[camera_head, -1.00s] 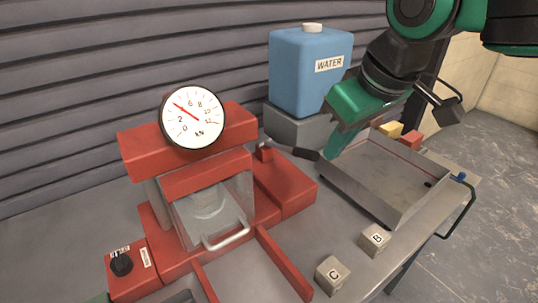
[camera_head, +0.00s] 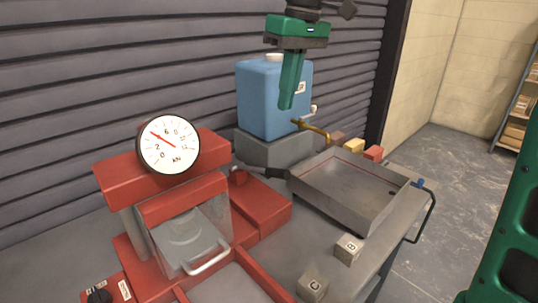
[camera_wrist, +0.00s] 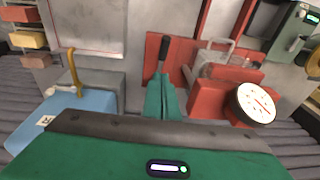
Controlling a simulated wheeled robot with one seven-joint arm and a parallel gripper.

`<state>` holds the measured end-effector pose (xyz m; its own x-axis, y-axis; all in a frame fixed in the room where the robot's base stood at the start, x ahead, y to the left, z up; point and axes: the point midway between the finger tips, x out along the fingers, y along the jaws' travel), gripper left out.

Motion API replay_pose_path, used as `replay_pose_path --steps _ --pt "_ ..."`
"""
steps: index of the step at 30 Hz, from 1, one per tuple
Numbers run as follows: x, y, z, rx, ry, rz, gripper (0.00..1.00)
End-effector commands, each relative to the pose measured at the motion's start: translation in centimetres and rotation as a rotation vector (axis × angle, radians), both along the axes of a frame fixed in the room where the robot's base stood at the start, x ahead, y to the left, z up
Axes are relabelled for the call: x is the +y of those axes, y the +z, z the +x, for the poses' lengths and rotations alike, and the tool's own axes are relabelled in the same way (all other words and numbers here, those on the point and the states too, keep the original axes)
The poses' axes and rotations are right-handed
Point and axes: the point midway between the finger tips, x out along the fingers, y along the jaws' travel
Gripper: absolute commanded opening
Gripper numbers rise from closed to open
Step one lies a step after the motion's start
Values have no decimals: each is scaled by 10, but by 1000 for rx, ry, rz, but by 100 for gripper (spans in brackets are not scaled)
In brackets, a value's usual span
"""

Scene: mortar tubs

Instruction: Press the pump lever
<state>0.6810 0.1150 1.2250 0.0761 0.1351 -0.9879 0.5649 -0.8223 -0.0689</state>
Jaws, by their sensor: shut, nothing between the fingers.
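The pump lever (camera_head: 275,173) has a black grip on a thin rod and lies nearly level, reaching right from the red pump block (camera_head: 262,205) toward the metal tray. My gripper (camera_head: 287,106) is shut and empty, its green fingers pointing down. It is well above the lever, in front of the blue water container. In the wrist view the black grip of the lever (camera_wrist: 164,50) shows just beyond the fingertips (camera_wrist: 163,78), with the rod partly hidden behind them. The gauge (camera_head: 168,145) on the red press has its needle near 4.
The blue water container (camera_head: 265,100) with a brass tap (camera_head: 314,127) stands behind. The metal tray (camera_head: 350,205) is at right. Blocks C (camera_head: 312,288) and B (camera_head: 348,249) lie at the front edge. The red press (camera_head: 125,175) stands at left.

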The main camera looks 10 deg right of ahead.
Motion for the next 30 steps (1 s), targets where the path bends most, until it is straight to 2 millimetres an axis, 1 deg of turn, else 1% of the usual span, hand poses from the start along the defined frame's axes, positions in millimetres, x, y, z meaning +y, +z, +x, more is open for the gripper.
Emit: replay_pose_path --steps 3,17,23,30 --pt "-3 1 2 0 -1 -4 0" --pt "-1 -3 1 1 -2 -2 0" --pt "2 -12 1 4 -1 0 0" --pt "1 -27 2 1 -1 -3 0"
